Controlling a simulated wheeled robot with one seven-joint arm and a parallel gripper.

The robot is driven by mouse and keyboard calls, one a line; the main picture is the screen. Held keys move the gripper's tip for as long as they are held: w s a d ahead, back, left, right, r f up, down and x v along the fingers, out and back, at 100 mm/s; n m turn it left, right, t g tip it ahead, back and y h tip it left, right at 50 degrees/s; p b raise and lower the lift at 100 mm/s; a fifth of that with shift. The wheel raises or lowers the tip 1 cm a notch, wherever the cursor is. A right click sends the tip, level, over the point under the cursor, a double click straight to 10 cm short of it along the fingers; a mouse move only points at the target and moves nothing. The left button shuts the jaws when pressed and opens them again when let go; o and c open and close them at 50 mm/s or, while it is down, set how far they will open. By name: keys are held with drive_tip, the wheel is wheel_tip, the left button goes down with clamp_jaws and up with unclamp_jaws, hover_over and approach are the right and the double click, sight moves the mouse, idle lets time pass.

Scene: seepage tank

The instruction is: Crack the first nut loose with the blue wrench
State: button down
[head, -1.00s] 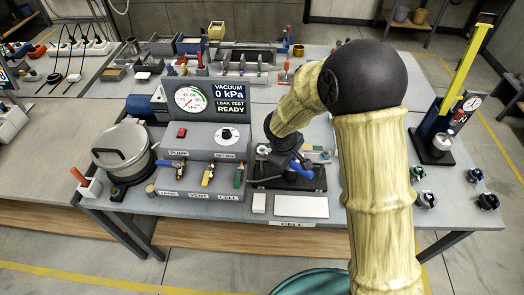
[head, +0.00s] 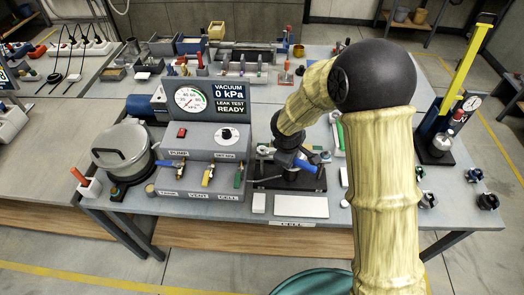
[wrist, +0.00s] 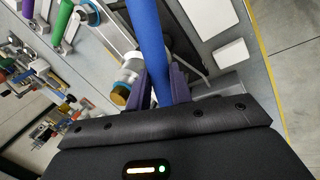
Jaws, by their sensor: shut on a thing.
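My gripper (wrist: 163,84) is shut on the blue wrench (wrist: 152,38), whose shaft runs up between the fingers and out of the top of the wrist view. In the head view my gripper (head: 291,160) is low over the black cell base (head: 270,184), with the blue wrench (head: 307,166) pointing right. A grey-white fitting with a brass-coloured ring (wrist: 122,92) is just left of the fingers in the wrist view. The wrench's working end and any nut in it are hidden, so I cannot tell whether it sits on a nut.
The grey control box (head: 208,140) with gauge and valves stands left of the cell. A lidded pot (head: 122,146) is further left. White blocks (head: 301,206) lie in front of the cell. Several dark knobs (head: 488,201) and a yellow-armed stand (head: 470,70) are at right.

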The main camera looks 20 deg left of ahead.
drive_tip(key=shift+r+p, duration=0.65)
drive_tip(key=shift+r, duration=0.6)
idle(2.4)
drive_tip(key=shift+r+p, duration=1.55)
drive_tip(key=shift+r, duration=0.45)
drive_tip(key=shift+f, duration=0.1)
